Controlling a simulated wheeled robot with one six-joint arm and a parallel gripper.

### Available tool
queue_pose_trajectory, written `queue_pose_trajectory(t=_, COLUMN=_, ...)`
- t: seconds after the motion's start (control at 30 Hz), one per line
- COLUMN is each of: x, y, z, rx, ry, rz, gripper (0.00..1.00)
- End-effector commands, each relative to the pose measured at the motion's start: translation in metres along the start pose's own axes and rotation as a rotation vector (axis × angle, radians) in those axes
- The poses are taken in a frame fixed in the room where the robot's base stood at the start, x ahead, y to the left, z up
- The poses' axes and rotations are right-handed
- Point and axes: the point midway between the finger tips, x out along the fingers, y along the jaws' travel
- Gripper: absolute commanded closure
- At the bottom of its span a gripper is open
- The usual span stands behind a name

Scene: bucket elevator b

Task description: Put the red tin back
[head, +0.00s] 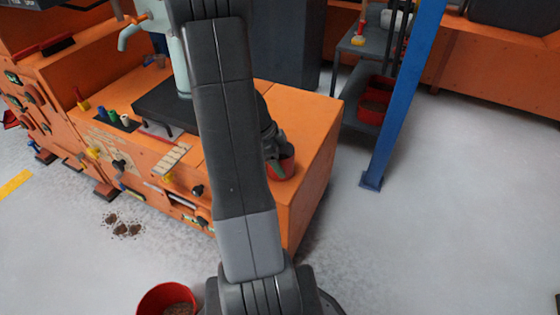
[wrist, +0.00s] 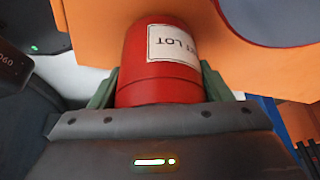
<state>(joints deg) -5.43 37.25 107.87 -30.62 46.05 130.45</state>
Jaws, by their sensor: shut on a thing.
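The red tin (wrist: 162,70) is between the green fingers of my gripper (wrist: 160,88) in the wrist view. It has a white label with upside-down lettering that reads "LOT" in part. My gripper is shut on the tin. In the head view, the tin (head: 285,168) shows at the right part of the orange bench top (head: 310,125), below my gripper (head: 275,155). My arm hides some of the bench to its left. I cannot tell whether the tin touches the bench top.
A grey machine base (head: 165,108) stands on the bench. A blue post (head: 405,95) and a grey shelf rack (head: 362,50) with a red bin (head: 376,98) stand to the right. A red bucket (head: 165,300) and spilled brown material (head: 125,228) are on the floor. Floor at right is clear.

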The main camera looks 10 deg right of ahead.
Motion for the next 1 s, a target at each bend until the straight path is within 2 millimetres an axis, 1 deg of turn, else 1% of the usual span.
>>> queue_pose_trajectory(t=0.37, x=0.005, y=0.0, z=0.002, rx=0.001, ry=0.0, rz=-0.001, gripper=0.59)
queue_pose_trajectory(t=0.4, x=0.004, y=0.0, z=0.002, rx=0.001, ry=0.0, rz=-0.001, gripper=0.27)
queue_pose_trajectory(t=0.47, x=0.003, y=0.0, z=0.002, rx=0.0, ry=0.0, rz=-0.001, gripper=0.15)
queue_pose_trajectory(t=0.5, x=0.003, y=0.0, z=0.002, rx=0.0, ry=0.0, rz=-0.001, gripper=0.07)
queue_pose_trajectory(t=0.87, x=0.001, y=0.0, z=0.001, rx=0.0, ry=0.0, rz=0.0, gripper=0.07)
queue_pose_trajectory(t=0.93, x=-0.003, y=0.0, z=0.0, rx=0.0, ry=0.0, rz=-0.001, gripper=0.07)
queue_pose_trajectory(t=1.0, x=-0.016, y=-0.001, z=0.0, rx=0.001, ry=-0.001, rz=-0.005, gripper=0.07)
